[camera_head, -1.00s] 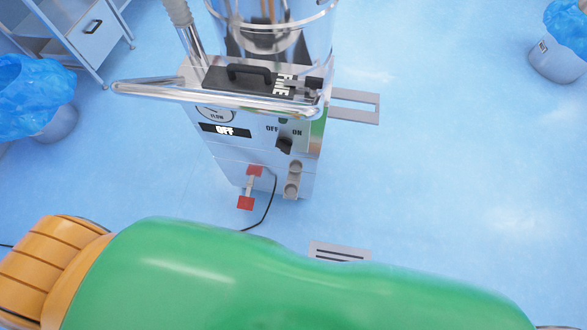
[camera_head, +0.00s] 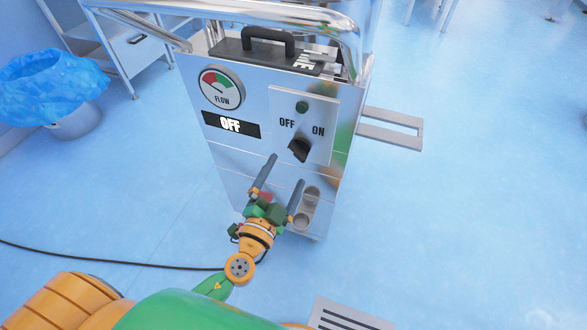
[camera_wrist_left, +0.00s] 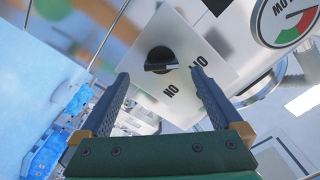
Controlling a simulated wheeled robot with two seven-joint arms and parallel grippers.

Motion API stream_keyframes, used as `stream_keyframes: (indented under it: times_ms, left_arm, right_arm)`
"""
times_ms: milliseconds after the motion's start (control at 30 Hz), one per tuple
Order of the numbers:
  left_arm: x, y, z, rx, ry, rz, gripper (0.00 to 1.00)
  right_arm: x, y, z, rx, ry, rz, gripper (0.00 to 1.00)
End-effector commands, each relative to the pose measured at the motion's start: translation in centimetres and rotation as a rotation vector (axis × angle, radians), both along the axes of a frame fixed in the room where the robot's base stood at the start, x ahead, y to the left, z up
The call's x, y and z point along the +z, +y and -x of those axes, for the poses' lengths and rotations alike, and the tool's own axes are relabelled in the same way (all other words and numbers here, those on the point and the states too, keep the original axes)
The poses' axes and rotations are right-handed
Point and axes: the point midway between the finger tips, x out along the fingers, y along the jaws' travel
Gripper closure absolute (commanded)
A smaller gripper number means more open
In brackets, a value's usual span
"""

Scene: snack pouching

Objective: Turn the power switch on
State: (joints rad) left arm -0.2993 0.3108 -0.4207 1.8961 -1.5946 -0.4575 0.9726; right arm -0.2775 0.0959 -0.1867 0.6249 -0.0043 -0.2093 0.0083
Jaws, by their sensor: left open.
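The power switch is a black rotary knob (camera_head: 300,149) on a light panel (camera_head: 325,103) on the front of a metal machine, below the printed words OFF and ON. It also shows in the left wrist view (camera_wrist_left: 161,60). My right gripper is not in view.
A dark green lamp (camera_head: 302,107) sits above the knob, and a FLOW gauge (camera_head: 222,88) to its left. A chrome rail (camera_head: 230,14) crosses the machine's top. A bin with a blue bag (camera_head: 52,85) stands at left. A cable (camera_head: 120,262) lies on the floor; the floor at right is clear.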

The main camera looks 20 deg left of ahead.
Motion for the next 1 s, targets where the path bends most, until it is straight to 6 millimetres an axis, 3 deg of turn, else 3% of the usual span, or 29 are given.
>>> stream_keyframes:
  times_ms: [67,267,567,900,1000]
  left_arm:
    - [0.7,0.0,-1.7,0.003,-0.001,0.001,0.00]
    - [0.4,-0.1,-5.2,0.003,0.001,0.000,0.00]
    - [0.2,-0.2,-5.9,0.002,0.005,0.000,0.00]
    - [0.2,-0.1,-5.8,0.001,0.006,0.000,0.86]
    - [0.2,-0.1,-5.8,0.001,0.006,-0.002,0.86]
  right_arm:
    - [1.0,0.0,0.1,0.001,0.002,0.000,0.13]
    - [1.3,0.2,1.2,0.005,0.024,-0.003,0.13]
    - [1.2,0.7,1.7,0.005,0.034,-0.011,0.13]
    - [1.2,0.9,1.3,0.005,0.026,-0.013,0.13]
    - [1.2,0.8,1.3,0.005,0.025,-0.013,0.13]
